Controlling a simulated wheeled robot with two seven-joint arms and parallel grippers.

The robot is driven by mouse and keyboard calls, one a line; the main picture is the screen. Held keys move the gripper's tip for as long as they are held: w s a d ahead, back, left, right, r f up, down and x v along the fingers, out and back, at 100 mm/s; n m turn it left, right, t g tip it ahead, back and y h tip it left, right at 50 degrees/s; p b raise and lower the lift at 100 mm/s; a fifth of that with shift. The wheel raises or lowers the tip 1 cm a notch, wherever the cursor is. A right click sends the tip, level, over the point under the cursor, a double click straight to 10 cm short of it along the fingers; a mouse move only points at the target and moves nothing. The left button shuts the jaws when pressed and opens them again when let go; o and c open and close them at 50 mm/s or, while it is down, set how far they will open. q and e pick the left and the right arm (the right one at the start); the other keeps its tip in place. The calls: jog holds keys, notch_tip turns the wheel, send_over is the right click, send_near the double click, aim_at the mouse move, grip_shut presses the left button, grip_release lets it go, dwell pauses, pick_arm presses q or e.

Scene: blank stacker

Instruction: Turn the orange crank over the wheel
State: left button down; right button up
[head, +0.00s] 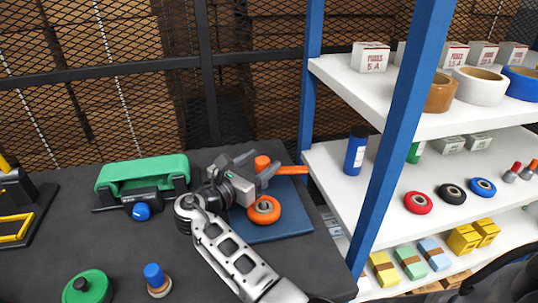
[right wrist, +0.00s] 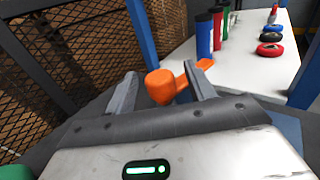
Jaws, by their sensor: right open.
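The orange crank (head: 288,170) stands over a blue base plate (head: 292,215) on the dark table. Its knob and arm stick out past my gripper. An orange wheel (head: 263,209) with a grey hub sits on the plate just below the gripper. My right gripper (head: 257,172) is over the plate with its fingers spread. In the right wrist view the crank's orange knob (right wrist: 160,86) stands between the two open fingers, with the crank arm running behind the right finger. I cannot tell whether the fingers touch it. My left gripper is not in view.
A green housing (head: 143,172) with a blue knob stands left of my right arm. A green disc (head: 87,287) and a blue-topped peg (head: 155,278) lie nearer. A blue shelf post (head: 400,130) and stocked white shelves rise at the right. Dark mesh stands behind.

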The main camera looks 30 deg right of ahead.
aim_at(267, 157)
jog(key=x, duration=0.2)
jog(key=shift+w+d+f, duration=0.1)
jog(key=shift+d, duration=0.1)
jog(key=shift+w+d, duration=0.15)
jog(key=shift+d, duration=0.1)
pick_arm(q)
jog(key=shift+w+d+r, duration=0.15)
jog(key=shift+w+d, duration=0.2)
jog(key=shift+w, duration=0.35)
pick_arm(e)
jog(key=shift+d, duration=0.15)
jog(key=shift+c, duration=0.3)
